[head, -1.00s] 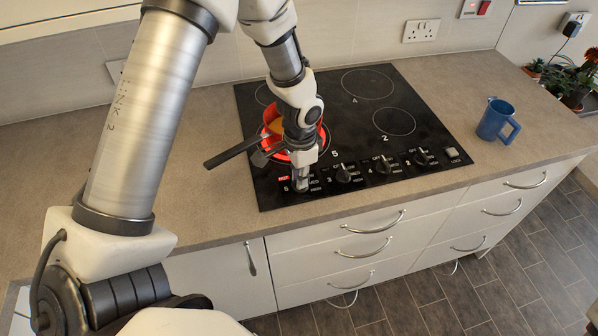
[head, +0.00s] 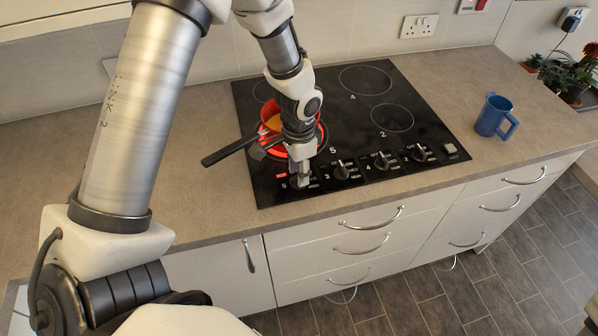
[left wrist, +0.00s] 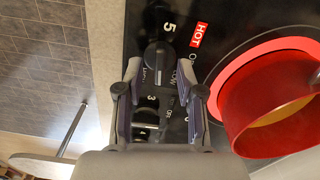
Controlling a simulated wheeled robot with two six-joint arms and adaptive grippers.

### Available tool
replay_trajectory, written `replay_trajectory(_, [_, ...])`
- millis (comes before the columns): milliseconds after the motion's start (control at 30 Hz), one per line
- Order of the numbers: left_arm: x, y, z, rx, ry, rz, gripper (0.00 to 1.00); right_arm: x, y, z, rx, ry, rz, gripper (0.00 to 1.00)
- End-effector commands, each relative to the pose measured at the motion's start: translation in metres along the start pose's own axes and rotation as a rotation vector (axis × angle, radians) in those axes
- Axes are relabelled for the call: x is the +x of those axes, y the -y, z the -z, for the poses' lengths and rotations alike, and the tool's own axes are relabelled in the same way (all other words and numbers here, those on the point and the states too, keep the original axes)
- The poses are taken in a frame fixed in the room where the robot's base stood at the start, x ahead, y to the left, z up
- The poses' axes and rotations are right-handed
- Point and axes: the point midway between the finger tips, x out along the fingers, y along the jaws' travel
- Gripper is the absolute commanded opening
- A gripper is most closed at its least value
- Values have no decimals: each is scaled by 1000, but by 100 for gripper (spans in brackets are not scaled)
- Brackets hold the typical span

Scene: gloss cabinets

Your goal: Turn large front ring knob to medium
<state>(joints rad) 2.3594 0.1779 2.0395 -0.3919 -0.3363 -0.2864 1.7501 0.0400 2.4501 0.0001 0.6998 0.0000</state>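The knob marked 5 (left wrist: 158,56) is a round black knob at the left end of the hob's front row of knobs. In the head view my left gripper (head: 301,180) points down at it and mostly hides it. In the left wrist view the fingers of my left gripper (left wrist: 160,72) are apart, one on each side of the knob, with gaps visible. I cannot tell its exact setting. The ring (head: 321,141) under the red pan (head: 269,117) glows red, and a red HOT label (left wrist: 199,35) is lit beside the knob. My right gripper is not in view.
The knob marked 3 (head: 342,170) is close on the right, with two more knobs beyond it. The pan's dark handle (head: 228,151) sticks out left over the counter. A blue mug (head: 494,116) stands right of the hob (head: 440,136). The counter's front left is clear.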

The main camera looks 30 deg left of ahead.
Motion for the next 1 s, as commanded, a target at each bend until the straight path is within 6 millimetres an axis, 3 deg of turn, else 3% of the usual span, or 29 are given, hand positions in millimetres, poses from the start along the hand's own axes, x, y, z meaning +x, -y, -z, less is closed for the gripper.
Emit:
replay_trajectory(300, [-78,0,2,0,-3,2,38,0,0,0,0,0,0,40])
replay_trajectory(433, [-100,0,3,1,-1,1,38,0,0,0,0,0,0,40])
replay_trajectory(1000, [-107,0,2,1,2,-1,38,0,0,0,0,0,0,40])
